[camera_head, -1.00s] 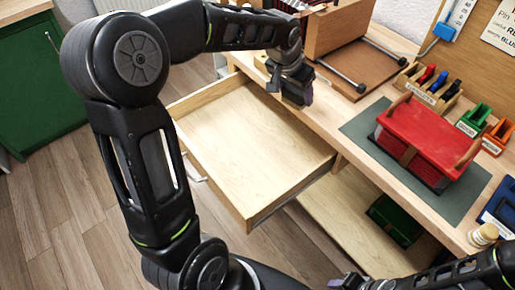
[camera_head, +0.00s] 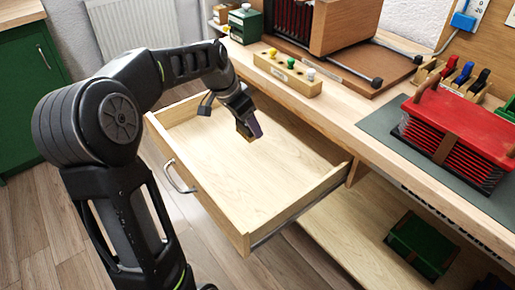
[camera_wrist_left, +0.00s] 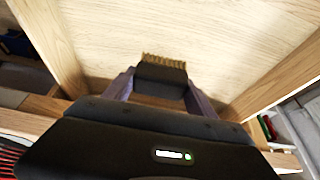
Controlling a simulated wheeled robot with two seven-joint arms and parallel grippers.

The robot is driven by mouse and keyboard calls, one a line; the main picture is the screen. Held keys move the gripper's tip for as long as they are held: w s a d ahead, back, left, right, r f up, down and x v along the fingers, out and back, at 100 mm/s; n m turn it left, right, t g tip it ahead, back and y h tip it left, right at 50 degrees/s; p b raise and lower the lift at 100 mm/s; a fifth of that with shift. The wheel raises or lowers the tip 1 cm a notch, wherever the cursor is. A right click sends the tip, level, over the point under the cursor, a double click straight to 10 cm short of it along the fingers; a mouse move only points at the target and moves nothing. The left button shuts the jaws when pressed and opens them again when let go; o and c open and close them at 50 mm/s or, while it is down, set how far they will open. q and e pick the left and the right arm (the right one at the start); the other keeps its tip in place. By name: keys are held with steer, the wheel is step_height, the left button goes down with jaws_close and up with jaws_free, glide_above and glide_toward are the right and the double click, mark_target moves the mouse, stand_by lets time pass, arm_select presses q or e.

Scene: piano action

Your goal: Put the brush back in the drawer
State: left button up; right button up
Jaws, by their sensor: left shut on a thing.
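The open drawer (camera_head: 262,192) is pulled out of the workbench, and its pale wooden floor looks empty. My left gripper (camera_head: 228,117) is over the drawer's far part. In the left wrist view my left gripper (camera_wrist_left: 160,88) is shut on the brush (camera_wrist_left: 162,70), a dark block with a row of tan bristles. The bristles point toward the drawer floor. The brush appears held above the floor, though the gap is hard to judge. In the head view the brush is only a small dark piece at the fingertips. My right gripper is not in view.
A wooden block with coloured knobs (camera_head: 287,73) stands on the bench behind the drawer. A red-topped stack (camera_head: 459,131) rests on a grey-green mat at the right. A green box (camera_head: 421,246) is on the lower shelf. The drawer walls stand around the gripper.

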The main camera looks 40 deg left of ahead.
mark_target(248, 136)
arm_select(q)
steer(key=shift+f+b, duration=0.6)
steer(key=shift+f, duration=1.9)
steer(key=shift+f+b, duration=0.6)
steer(key=shift+f, duration=1.9)
steer(key=shift+f, duration=0.2)
steer(key=o, duration=1.3)
steer(key=shift+r, duration=0.15)
